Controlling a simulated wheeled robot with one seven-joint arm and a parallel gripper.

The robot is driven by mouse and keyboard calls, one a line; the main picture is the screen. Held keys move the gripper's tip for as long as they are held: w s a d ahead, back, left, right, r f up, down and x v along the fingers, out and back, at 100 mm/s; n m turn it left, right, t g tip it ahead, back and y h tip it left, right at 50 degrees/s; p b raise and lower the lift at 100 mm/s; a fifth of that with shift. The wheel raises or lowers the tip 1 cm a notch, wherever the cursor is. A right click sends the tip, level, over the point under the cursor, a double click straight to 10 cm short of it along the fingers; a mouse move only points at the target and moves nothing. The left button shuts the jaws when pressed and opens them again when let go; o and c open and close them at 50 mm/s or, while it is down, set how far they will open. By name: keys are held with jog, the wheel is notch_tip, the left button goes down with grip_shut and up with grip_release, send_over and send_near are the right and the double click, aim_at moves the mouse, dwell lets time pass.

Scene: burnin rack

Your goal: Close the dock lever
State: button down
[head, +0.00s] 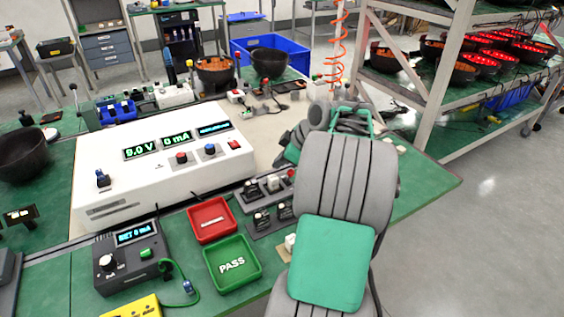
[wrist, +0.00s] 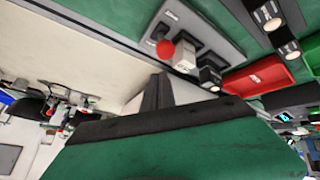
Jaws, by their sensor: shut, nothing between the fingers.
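A grey panel (head: 267,187) on the bench carries a red round knob (head: 291,174), a white block (head: 272,183) and a black knob (head: 250,188). The red knob (wrist: 165,48), white block (wrist: 182,57) and grey panel (wrist: 183,17) also show close up in the wrist view. The red knob may be the dock lever's end; I cannot tell for sure. My gripper (wrist: 157,92) is shut and empty, just beside the panel and apart from the red knob. In the head view my arm hides part of the gripper and the bench behind it.
A white instrument box (head: 150,165) with lit displays stands left of the panel. A red tray (head: 211,220) and a green PASS tray (head: 232,264) lie in front. A second panel (head: 272,222) with black knobs is beside them. A metal rack (head: 440,80) stands at right.

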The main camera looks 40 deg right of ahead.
jog(key=w+a, duration=0.1)
jog(key=w+a+r, duration=0.1)
jog(key=shift+w+a+r, duration=0.1)
jog(key=shift+w+r, duration=0.15)
jog(key=shift+w, duration=0.05)
jog(key=s+d+r, duration=0.1)
jog(key=s+r, duration=0.5)
jog(key=s, duration=0.1)
jog(key=shift+s+r, duration=0.25)
jog(key=shift+s, duration=0.05)
jog(key=shift+d, duration=0.1)
jog(key=w+a+m+g+p, duration=0.2)
jog(key=w+a+p, duration=0.1)
jog(key=a, duration=1.3)
jog(key=s+a+f+m+g+h+p, duration=0.1)
jog(key=s+a+f+m+p, duration=0.2)
jog(key=s+a, duration=0.8)
jog(key=a+m, duration=0.1)
jog(key=a, duration=0.3)
jog(key=shift+f+m+g, duration=0.3)
jog(key=shift+f+m, duration=0.1)
